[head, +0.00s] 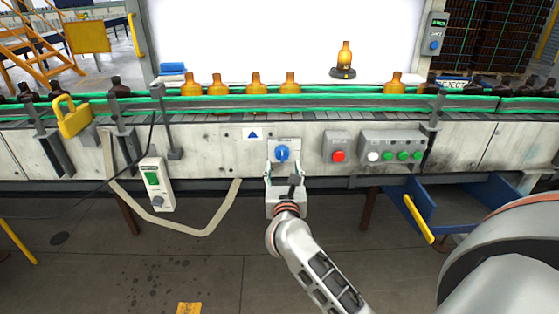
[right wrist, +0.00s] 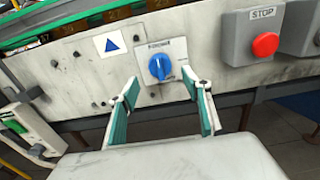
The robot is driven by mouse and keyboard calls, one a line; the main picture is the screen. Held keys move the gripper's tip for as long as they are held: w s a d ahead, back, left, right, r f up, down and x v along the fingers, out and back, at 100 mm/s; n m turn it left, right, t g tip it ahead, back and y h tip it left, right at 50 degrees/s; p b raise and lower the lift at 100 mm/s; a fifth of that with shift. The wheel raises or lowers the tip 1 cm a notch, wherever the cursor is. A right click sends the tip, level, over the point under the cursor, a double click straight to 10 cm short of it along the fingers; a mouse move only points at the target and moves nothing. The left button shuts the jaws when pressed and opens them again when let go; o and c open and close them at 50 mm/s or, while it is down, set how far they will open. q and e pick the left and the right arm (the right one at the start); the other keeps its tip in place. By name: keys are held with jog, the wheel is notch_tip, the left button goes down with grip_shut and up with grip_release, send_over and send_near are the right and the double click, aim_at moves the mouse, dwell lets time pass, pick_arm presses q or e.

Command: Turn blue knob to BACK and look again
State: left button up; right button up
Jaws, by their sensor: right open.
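A blue knob (head: 282,153) sits on a small pale plate on the conveyor's front panel. In the right wrist view the knob (right wrist: 160,66) shows a white pointer line, close to upright with a slight tilt; its plate lettering is too small to read surely. My right gripper (head: 282,172) is open just below and in front of the knob. In the right wrist view its green-padded fingers (right wrist: 158,95) are spread apart, with nothing between them, and the knob shows beyond them, apart from both. My left gripper is not in view.
A red STOP button (head: 338,156) and a box of white and green buttons (head: 395,153) are to the right. Amber bottles (head: 256,84) line the conveyor before a white lit panel. One bottle (head: 346,57) stands on a dark round base. A grey box (head: 435,35) has another blue knob.

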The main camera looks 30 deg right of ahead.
aim_at(282, 158)
jog(key=x, duration=0.5)
jog(key=shift+w+d, duration=0.2)
jog(key=shift+w, duration=0.05)
jog(key=c, duration=1.1)
